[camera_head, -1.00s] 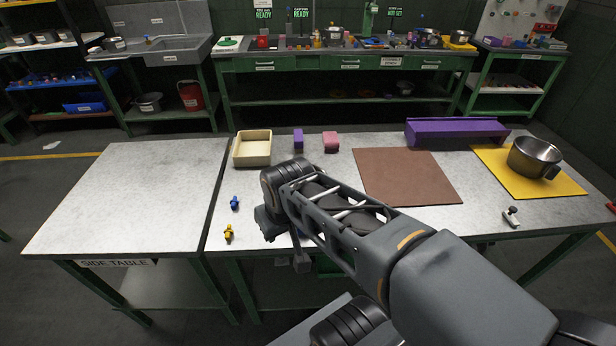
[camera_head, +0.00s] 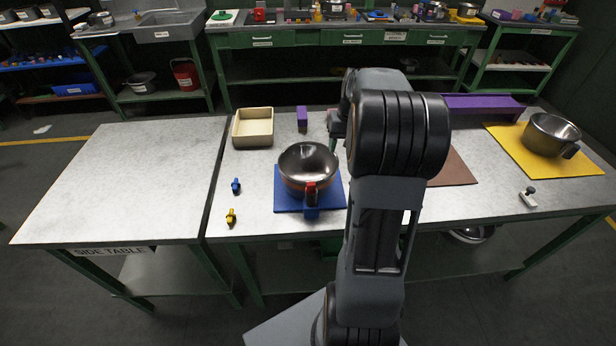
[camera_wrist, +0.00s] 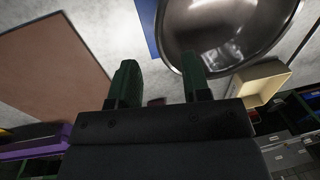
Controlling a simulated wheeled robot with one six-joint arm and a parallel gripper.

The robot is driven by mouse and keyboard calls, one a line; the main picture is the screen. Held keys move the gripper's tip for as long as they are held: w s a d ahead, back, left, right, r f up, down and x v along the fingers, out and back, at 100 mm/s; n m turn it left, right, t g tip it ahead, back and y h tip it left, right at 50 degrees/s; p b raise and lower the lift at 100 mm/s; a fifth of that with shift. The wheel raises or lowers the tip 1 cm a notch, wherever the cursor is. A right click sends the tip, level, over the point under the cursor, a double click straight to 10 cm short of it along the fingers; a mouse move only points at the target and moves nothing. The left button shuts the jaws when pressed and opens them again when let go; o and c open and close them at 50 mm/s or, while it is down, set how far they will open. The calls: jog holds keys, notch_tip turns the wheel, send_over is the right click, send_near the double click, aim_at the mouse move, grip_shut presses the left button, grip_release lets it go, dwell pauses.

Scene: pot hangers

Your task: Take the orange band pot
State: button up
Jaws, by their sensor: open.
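A steel pot (camera_head: 308,160) sits on a blue mat (camera_head: 282,200) on the work table, its red and blue handle (camera_head: 311,194) toward me. Its shiny bowl also shows at the top right of the wrist view (camera_wrist: 225,28). A second steel pot (camera_head: 552,133) stands on a yellow mat (camera_head: 505,140) at the right. The right finger appears close to or overlapping the pot's rim; contact cannot be told. In the head view my arm mostly hides the gripper.
Small blue (camera_head: 236,186) and yellow (camera_head: 231,217) pieces lie at left. The side table (camera_head: 120,185) is bare.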

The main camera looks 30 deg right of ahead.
aim_at(334, 168)
jog(key=shift+w+a+f, duration=0.1)
jog(key=shift+a+f, duration=0.15)
jog(key=shift+f, duration=1.25)
jog(key=shift+w+a+f, duration=0.1)
jog(key=shift+a+f, duration=0.1)
jog(key=shift+f, duration=1.35)
jog(key=shift+w+a+f, duration=0.1)
jog(key=shift+a+f, duration=0.15)
jog(key=shift+f, duration=1.25)
jog(key=shift+c, duration=0.2)
grip_shut()
